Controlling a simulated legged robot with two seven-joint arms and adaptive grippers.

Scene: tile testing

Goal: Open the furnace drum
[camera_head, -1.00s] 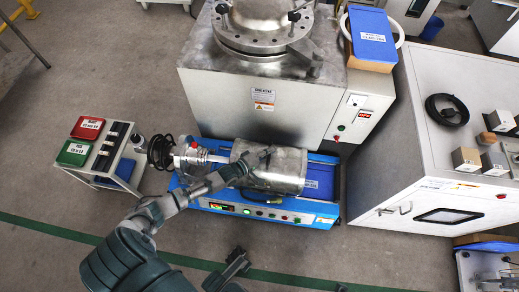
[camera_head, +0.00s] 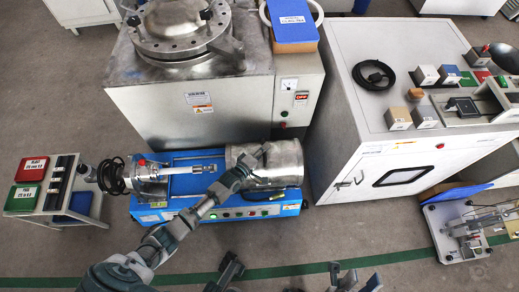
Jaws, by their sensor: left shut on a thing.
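The furnace drum (camera_head: 282,160) is a silver cylinder lying on its side at the right end of a blue base unit (camera_head: 150,208). A thin silver tube (camera_head: 195,168) is exposed to its left, running toward the clamp fittings. My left gripper (camera_head: 256,162) reaches over the base from below and is shut at the drum's front left part, apparently on its handle; the fingers hide the exact contact. My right gripper (camera_head: 287,272) shows only partly at the bottom edge, its fingers spread apart and empty, away from the drum.
A large steel furnace cabinet (camera_head: 150,105) stands directly behind the base. A white cabinet (camera_head: 350,140) with small boxes on top stands to the right. A small cart (camera_head: 45,200) with red and green panels stands at left. Floor in front is open.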

